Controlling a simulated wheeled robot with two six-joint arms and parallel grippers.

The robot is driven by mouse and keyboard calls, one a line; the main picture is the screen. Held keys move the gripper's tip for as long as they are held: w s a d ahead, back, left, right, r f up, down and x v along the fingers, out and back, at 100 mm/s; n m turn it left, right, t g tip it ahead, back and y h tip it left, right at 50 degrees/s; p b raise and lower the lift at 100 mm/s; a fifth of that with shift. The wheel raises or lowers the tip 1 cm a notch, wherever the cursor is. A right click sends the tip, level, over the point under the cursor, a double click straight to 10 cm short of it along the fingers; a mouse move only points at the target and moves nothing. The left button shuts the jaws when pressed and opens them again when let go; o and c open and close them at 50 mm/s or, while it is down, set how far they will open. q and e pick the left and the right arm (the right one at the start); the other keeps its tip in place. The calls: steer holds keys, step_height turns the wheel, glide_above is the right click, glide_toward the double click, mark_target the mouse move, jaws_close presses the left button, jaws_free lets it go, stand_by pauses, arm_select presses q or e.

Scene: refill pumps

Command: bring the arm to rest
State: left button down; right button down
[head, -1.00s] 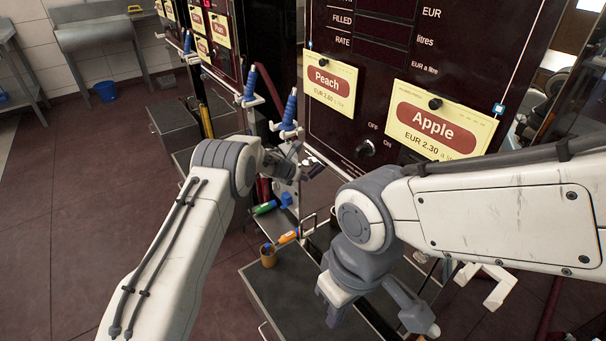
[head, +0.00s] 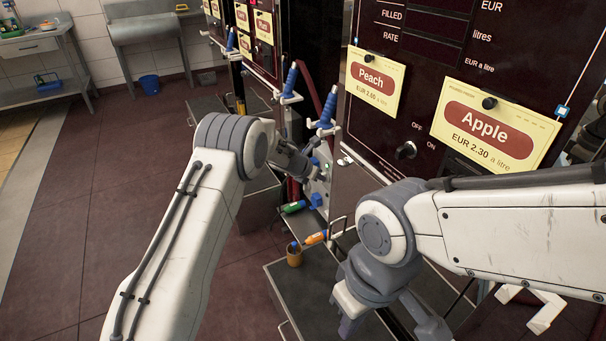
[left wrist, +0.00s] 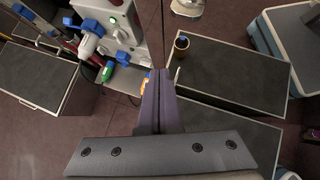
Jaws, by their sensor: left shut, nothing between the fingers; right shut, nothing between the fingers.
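My left arm comes in from the left in the head view, white with a grey wrist. Its gripper (head: 312,170) reaches toward the pump fronts, small and partly merged with the fittings behind it. In the left wrist view its two dark fingers (left wrist: 158,105) lie together, shut and empty, above the gap between the grey-topped stands. My right arm comes in from the right, bent at a grey joint. Its gripper (head: 348,326) hangs low near the picture's bottom edge, over the dark counter, shut and only partly visible.
The pump cabinet carries a Peach card (head: 376,84) and an Apple card (head: 490,130). An orange bottle (head: 315,237), a green bottle (head: 293,207) and a brown cup (head: 294,256) stand or lie below. A blue bucket (head: 149,84) stands on open floor at left.

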arm_select(q)
steer(key=s+a+r+n+t+y, duration=0.15)
steer(key=s+r+n, duration=0.4)
steer(key=r, duration=0.55)
steer(key=s+r+n+y, duration=0.2)
steer(key=s+r+n, duration=0.4)
steer(key=s+n, duration=0.6)
steer(key=s+a+f+n+g, duration=0.1)
steer(key=s+n+g, duration=0.3)
steer(key=s+n, duration=0.85)
steer(key=s+a+f+n+g, duration=0.15)
steer(key=s+n+g, duration=0.3)
steer(key=s, duration=1.55)
step_height(320, 180, up, 18)
steer(key=s+n+p, duration=0.1)
steer(key=p, duration=1.6)
steer(key=shift+s+f, duration=0.2)
steer(key=shift+s, duration=0.2)
